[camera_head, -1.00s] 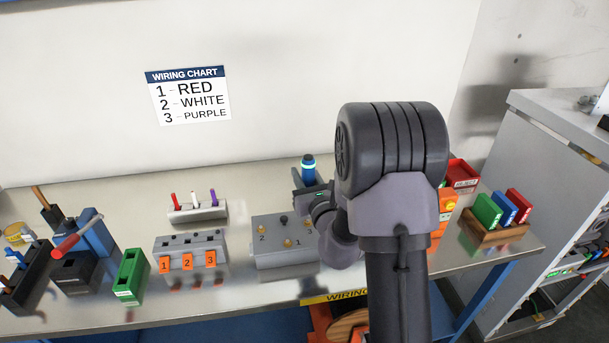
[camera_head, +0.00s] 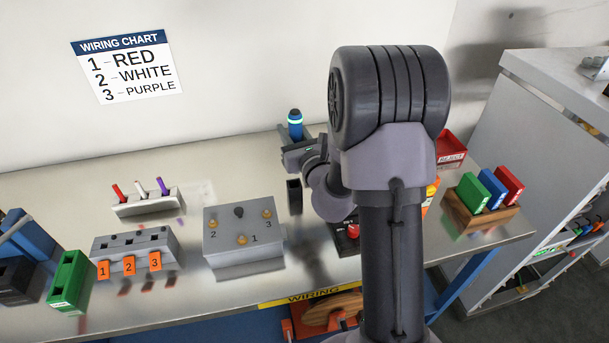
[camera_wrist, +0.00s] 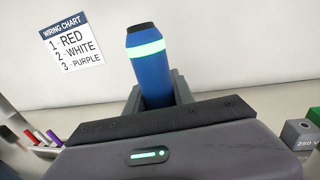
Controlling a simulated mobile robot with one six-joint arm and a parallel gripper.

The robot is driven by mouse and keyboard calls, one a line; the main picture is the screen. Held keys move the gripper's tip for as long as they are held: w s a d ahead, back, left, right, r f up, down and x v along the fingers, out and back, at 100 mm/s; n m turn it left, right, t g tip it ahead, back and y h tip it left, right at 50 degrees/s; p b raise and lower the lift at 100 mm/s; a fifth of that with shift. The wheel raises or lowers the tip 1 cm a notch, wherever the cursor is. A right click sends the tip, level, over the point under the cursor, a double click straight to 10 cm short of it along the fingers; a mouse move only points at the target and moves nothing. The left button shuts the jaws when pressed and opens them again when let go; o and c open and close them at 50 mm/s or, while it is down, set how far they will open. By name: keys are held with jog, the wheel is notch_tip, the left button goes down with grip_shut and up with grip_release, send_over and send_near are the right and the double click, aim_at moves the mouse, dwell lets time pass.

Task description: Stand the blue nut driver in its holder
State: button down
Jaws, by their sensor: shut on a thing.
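The blue nut driver (camera_head: 295,128) is upright, its blue handle with a glowing pale band and dark cap rising above my gripper (camera_head: 301,151). My gripper is shut on it above the back of the table. In the wrist view the handle (camera_wrist: 150,66) stands between the grey jaws (camera_wrist: 157,98); its lower part is hidden behind the gripper body. A narrow dark block (camera_head: 294,196) shows just below the gripper in the head view. I cannot tell whether it is the holder, nor whether the driver's tip touches it.
A grey box with numbered knobs (camera_head: 243,246) is left of the dark block. A numbered orange-tag block (camera_head: 136,253), a rack of coloured pens (camera_head: 148,204) and a green block (camera_head: 71,282) are farther left. A wooden rack (camera_head: 470,216) stands right. My arm hides part of the table.

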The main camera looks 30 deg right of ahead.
notch_tip(320, 180, down, 9)
jog(key=a+b, duration=0.1)
jog(key=b, duration=0.3)
jog(key=shift+s+a, duration=0.15)
jog(key=shift+s, duration=0.2)
jog(key=c, duration=1.1)
grip_release()
